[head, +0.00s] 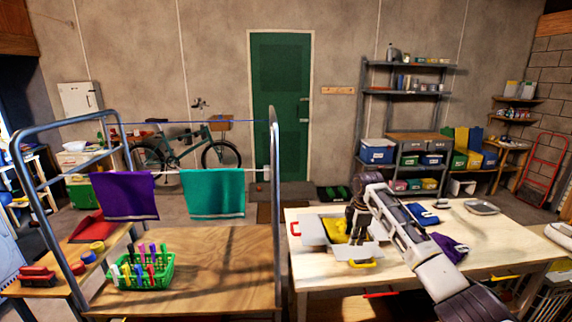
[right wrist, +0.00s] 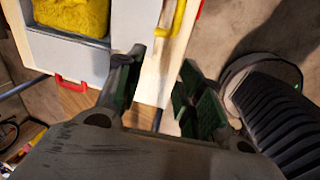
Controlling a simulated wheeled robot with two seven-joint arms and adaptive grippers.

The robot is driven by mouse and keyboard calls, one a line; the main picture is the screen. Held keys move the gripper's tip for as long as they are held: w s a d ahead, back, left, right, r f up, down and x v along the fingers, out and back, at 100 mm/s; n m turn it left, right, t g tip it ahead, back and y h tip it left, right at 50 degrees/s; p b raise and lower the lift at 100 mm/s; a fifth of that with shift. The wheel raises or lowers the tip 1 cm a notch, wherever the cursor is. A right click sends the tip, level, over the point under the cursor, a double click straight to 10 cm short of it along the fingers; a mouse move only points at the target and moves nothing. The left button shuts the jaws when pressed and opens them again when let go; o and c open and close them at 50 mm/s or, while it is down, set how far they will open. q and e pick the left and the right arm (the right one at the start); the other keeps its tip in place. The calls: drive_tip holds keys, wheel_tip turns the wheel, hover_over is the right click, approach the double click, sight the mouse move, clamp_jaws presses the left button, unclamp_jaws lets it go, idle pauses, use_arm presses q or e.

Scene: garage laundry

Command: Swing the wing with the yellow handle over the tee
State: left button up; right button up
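A folding board (head: 310,232) lies on the pale table, with the yellow tee (head: 336,228) on its middle. The tee also shows at the top of the right wrist view (right wrist: 72,14). A pale wing (head: 345,250) lies folded out on the near side, its yellow handle (head: 361,263) at the outer edge. That handle also shows in the right wrist view (right wrist: 178,20). A red handle (head: 296,228) is on the board's left side. My right gripper (head: 357,232) is over the board, partly hiding it. Its fingers (right wrist: 160,92) are apart and empty, off the yellow handle. My left gripper is out of view.
A blue cloth (head: 422,213), a purple cloth (head: 450,247) and a grey tray (head: 482,207) lie on the table to the right. At the left are a metal rack (head: 275,190) with hanging towels and a green basket (head: 140,277) of bottles on a wooden surface.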

drive_tip(key=s+a+f+m+y, duration=0.1)
drive_tip(key=s+a+f+m, duration=0.25)
drive_tip(key=s+f, duration=0.6)
drive_tip(key=s+a+f+m, duration=0.3)
drive_tip(key=s+a+f, duration=0.2)
drive_tip(key=s+f, duration=0.5)
drive_tip(key=s+d+r+m+t, duration=0.1)
drive_tip(key=s+d+m, duration=0.15)
drive_tip(key=s, duration=0.65)
drive_tip(key=s+d+r+m+h, duration=0.15)
drive_tip(key=s+m, duration=0.25)
drive_tip(key=s, duration=0.4)
drive_tip(key=s+d+r+m+t+y, duration=0.1)
drive_tip(key=s+d+m, duration=0.15)
drive_tip(key=s, duration=0.65)
wheel_tip(320, 180, down, 33)
drive_tip(key=s+g, duration=0.2)
drive_tip(key=s+d+f, duration=0.2)
drive_tip(key=s+f, duration=0.8)
drive_tip(key=s, duration=0.1)
drive_tip(key=s+d+f+g, duration=0.1)
drive_tip(key=s+f, duration=0.9)
drive_tip(key=s, duration=0.1)
drive_tip(key=shift+s+d+h, duration=0.2)
drive_tip(key=shift+d+h, duration=0.15)
drive_tip(key=shift+d, duration=0.05)
